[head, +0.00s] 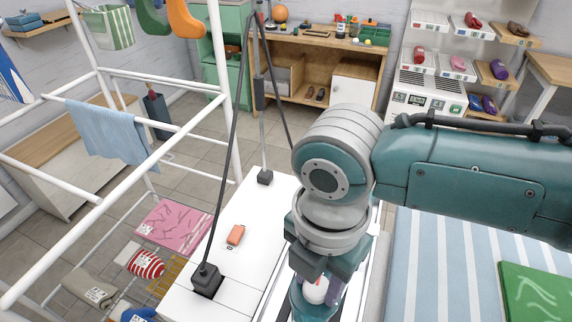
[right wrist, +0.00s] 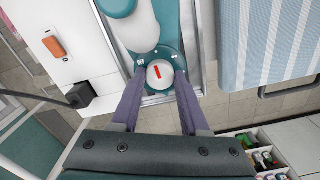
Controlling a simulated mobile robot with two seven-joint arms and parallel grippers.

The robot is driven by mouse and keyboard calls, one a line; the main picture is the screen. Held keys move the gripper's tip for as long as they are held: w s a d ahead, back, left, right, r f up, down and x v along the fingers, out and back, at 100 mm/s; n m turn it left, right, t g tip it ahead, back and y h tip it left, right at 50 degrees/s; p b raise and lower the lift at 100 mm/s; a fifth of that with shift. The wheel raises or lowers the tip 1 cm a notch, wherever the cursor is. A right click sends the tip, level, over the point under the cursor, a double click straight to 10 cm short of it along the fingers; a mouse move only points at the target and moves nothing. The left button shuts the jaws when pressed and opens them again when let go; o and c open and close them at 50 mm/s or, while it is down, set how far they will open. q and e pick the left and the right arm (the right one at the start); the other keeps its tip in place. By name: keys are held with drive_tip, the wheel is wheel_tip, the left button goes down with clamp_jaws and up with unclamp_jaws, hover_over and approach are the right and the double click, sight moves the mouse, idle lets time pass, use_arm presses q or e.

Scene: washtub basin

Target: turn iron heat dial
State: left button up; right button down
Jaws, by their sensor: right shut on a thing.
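The iron (right wrist: 140,30) is white and teal and stands at the top middle of the right wrist view. Its round white heat dial (right wrist: 160,74) carries a red mark and sits in a teal ring with small marks around it. My right gripper (right wrist: 160,80) has its two purple fingers on either side of the dial and is shut on it. In the head view my right gripper (head: 322,284) reaches down at the bottom middle, and my arm hides most of the iron. My left gripper is not in view.
A white drying rack (head: 140,130) stands at left. A striped board (head: 440,265) is at right.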

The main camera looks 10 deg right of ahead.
drive_tip(key=m+p, duration=0.2)
drive_tip(key=m, duration=0.3)
drive_tip(key=shift+r+m, duration=0.1)
drive_tip(key=shift+m, duration=0.2)
drive_tip(key=m+p, duration=0.1)
drive_tip(key=m, duration=0.2)
drive_tip(key=shift+m+p, duration=0.3)
drive_tip(key=shift+m, duration=1)
drive_tip(key=shift+c, duration=2)
unclamp_jaws()
